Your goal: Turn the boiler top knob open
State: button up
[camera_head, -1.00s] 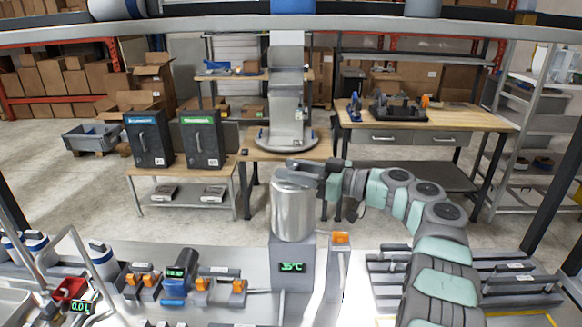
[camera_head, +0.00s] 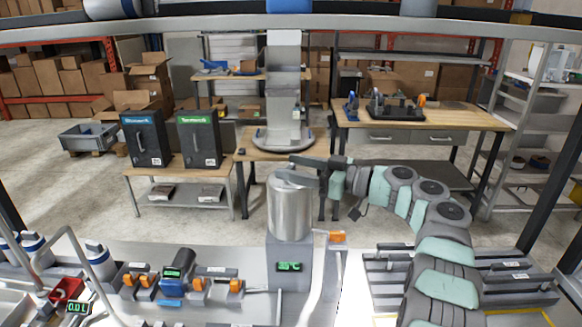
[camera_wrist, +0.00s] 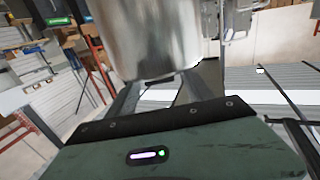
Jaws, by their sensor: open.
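The boiler is a shiny metal cylinder (camera_head: 290,212) on a grey base with a green display (camera_head: 289,267). A flat grey piece, seemingly its top knob (camera_head: 288,179), lies across its top, partly covered by my gripper. My gripper (camera_head: 303,170) reaches in from the right over the upper right of the boiler, its fingers spread.
An orange-topped post (camera_head: 337,238) stands just right of the boiler. Left on the bench are a blue dispenser (camera_head: 174,286) and orange-tabbed parts (camera_head: 222,286). Wooden tables (camera_head: 420,118) and two dark boxes (camera_head: 147,140) stand behind.

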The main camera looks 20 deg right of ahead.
jog(key=v, duration=1)
